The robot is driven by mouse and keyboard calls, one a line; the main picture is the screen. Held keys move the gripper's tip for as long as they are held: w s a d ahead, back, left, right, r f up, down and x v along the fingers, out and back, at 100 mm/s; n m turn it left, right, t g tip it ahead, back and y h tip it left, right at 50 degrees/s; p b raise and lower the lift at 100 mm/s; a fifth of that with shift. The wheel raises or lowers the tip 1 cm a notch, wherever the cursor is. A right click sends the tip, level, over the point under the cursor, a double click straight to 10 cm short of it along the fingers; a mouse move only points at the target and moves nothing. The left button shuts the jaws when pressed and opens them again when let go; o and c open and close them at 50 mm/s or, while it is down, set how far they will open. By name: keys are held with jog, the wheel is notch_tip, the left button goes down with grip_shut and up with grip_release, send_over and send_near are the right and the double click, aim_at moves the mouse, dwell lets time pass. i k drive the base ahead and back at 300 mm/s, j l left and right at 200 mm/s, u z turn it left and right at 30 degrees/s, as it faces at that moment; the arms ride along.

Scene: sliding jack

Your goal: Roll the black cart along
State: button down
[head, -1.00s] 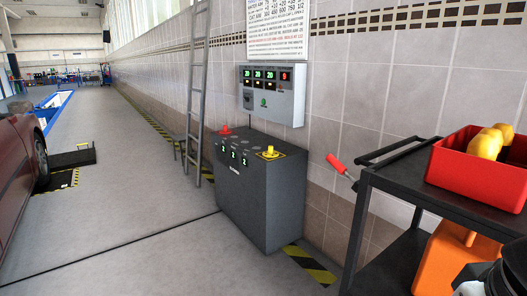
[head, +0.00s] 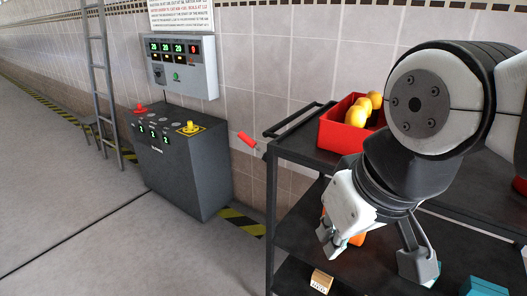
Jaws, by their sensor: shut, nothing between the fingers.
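The black cart (head: 282,215) stands at the right in the head view, with shelves and a bar handle (head: 292,122) at its upper left end. Its right end is cut off by the picture edge and my arm covers much of its top. My gripper (head: 332,242), white and grey, points down in front of the cart, below its top shelf.
A red bin (head: 340,138) with yellow things is on the cart top. A red-handled tool (head: 247,140) sticks out at its left end. A grey control cabinet (head: 178,165) stands left by the tiled wall. A ladder (head: 103,85) leans farther back. The floor (head: 60,190) at left is open.

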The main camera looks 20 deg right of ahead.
aim_at(482, 195)
jog(key=i+j+z, duration=0.15)
jog(key=i+j, duration=0.15)
jog(key=i+j+z, duration=0.1)
jog(key=i+j, duration=0.15)
jog(key=j, duration=0.15)
jog(key=i+j+z, duration=0.3)
jog(key=i+j, duration=0.2)
jog(key=j, duration=0.3)
jog(key=i+j+z, duration=0.15)
jog(key=j, duration=0.3)
jog(key=l, duration=0.3)
jog(key=i+l, duration=0.1)
jog(key=l, duration=0.2)
